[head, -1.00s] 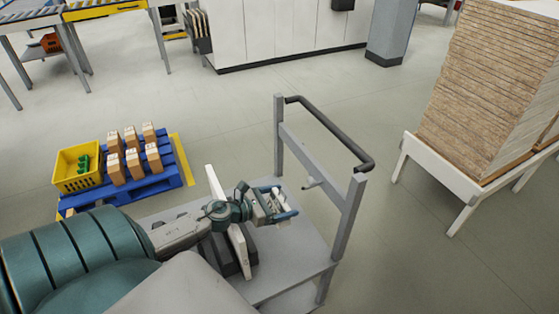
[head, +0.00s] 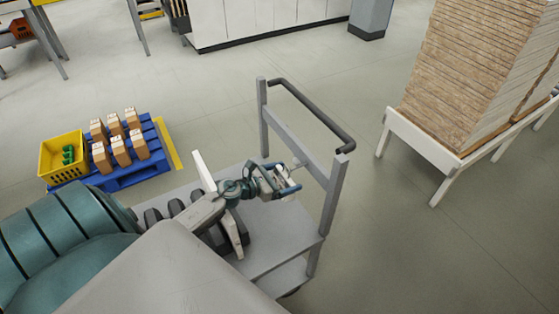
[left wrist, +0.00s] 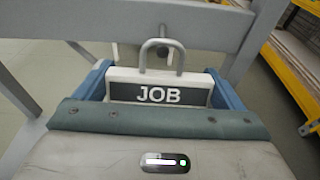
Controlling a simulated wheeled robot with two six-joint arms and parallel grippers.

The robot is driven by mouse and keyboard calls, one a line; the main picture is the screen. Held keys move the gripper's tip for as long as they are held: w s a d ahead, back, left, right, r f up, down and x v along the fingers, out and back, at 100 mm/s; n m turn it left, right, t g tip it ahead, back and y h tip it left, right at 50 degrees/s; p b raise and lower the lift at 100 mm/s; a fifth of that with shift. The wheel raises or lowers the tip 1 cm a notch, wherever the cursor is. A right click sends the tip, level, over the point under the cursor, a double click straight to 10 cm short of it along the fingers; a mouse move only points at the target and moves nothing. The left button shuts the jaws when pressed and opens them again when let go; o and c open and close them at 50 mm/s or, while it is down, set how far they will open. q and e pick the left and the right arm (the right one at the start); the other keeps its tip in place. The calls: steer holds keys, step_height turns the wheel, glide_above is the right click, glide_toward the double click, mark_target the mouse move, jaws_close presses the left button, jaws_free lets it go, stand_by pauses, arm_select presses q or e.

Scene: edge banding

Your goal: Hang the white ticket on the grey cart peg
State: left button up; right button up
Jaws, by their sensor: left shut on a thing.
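The white ticket (left wrist: 158,78) has a dark JOB label and a grey hanging loop at its top. In the left wrist view it stands between the blue fingers of my left gripper (left wrist: 158,92), which is shut on it. In the head view my left gripper (head: 284,184) is beside the crossbar of the grey cart (head: 276,264), with the ticket mostly hidden in it. The grey peg (head: 298,165) sticks out from the crossbar, very close to the fingertips. I cannot tell whether the loop touches the peg. My right gripper is not in view.
The cart has a dark push handle (head: 312,113) above the crossbar. A blue pallet (head: 125,180) with boxes and a yellow bin (head: 50,160) lies to the left. A stack of boards (head: 470,80) stands on a white stand to the right. Floor between is clear.

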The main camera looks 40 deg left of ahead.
arm_select(q)
steer(key=shift+x, duration=2.1)
steer(key=shift+f, duration=0.1)
steer(key=o, duration=0.7)
steer(key=shift+s, duration=0.15)
